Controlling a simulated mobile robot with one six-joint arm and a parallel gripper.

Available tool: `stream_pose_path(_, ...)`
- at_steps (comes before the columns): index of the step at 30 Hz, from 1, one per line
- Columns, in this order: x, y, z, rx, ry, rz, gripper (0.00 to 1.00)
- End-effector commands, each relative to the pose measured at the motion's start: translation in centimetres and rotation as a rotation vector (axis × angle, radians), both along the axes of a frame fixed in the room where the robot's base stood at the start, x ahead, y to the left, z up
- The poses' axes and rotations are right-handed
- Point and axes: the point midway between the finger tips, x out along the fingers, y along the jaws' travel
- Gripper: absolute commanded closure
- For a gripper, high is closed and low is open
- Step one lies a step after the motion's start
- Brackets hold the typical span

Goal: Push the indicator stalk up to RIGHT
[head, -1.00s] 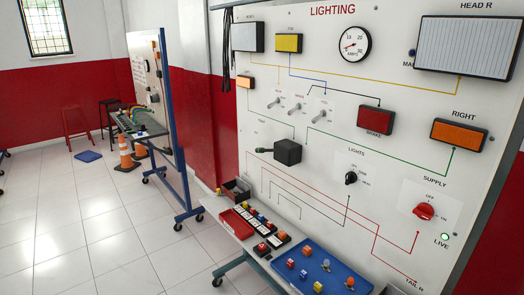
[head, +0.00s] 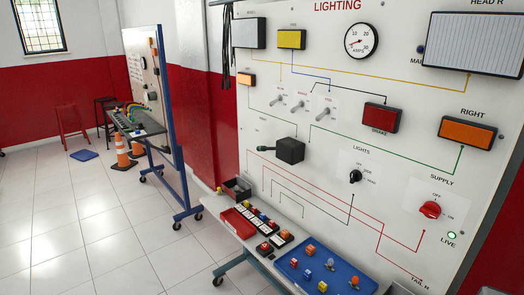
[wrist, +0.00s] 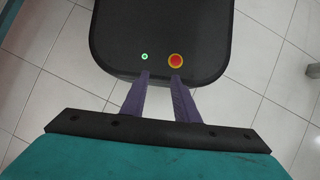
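The indicator stalk (head: 264,149) is a short black lever. It sticks out to the left, about level, from a black box (head: 290,151) on the white lighting board (head: 330,215). The orange RIGHT lamp (head: 466,133) is at the board's right side and does not look brightly lit. My gripper (wrist: 160,74) shows only in the wrist view. Its two fingers are apart with nothing between them, pointing over a dark rounded body with a green light and a red button. The stalk is not in the wrist view.
Below the board, a bench holds a blue tray (head: 324,268) and a red tray (head: 238,222) with small parts. Toggle switches (head: 299,105) sit above the stalk box, and a red supply knob (head: 430,210) is at the right. Open tiled floor (head: 90,225) lies to the left.

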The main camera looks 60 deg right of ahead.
Motion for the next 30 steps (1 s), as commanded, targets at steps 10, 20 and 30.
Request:
stream_pose_path(10,10.3,-5.9,-1.0,-0.095,-0.279,-0.213,0.72)
stream_pose_path(20,24.2,-18.7,2.9,-0.236,-0.718,-0.565,0.72)
stream_pose_path(30,32.8,-35.4,12.7,-0.356,-1.180,-0.897,0.72)
